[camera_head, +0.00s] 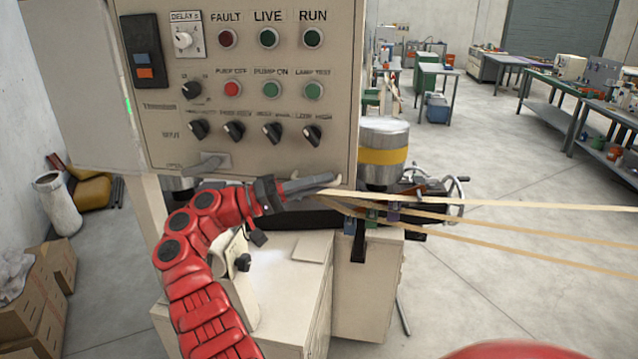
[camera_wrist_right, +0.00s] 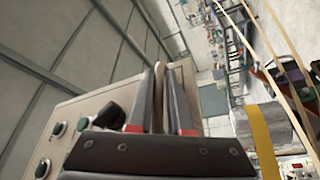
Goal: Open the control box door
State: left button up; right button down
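The control box (camera_head: 250,130) fills the upper left of the head view. Its beige front carries buttons and knobs, and a grey lever handle (camera_head: 205,163) sits at its lower left beside the word OPEN. My right gripper (camera_head: 318,184) is at the lower right edge of this front, fingers pointing right. In the right wrist view, the gripper fingers (camera_wrist_right: 167,95) stand close together, with a narrow beige piece (camera_wrist_right: 159,95) visible between them. I cannot tell whether they grip it. Box buttons (camera_wrist_right: 58,128) show at left there. My left gripper is not in view.
A silver drum with a yellow band (camera_head: 382,155) stands right of the box. Tan strips (camera_head: 500,205) stretch rightward from the machine below. Cardboard boxes (camera_head: 35,290) lie at left. Workbenches (camera_head: 580,95) stand farther back, with open floor before them.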

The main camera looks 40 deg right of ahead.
jog(key=c, duration=0.9)
grip_release()
jog(key=shift+s+a+r, duration=0.1)
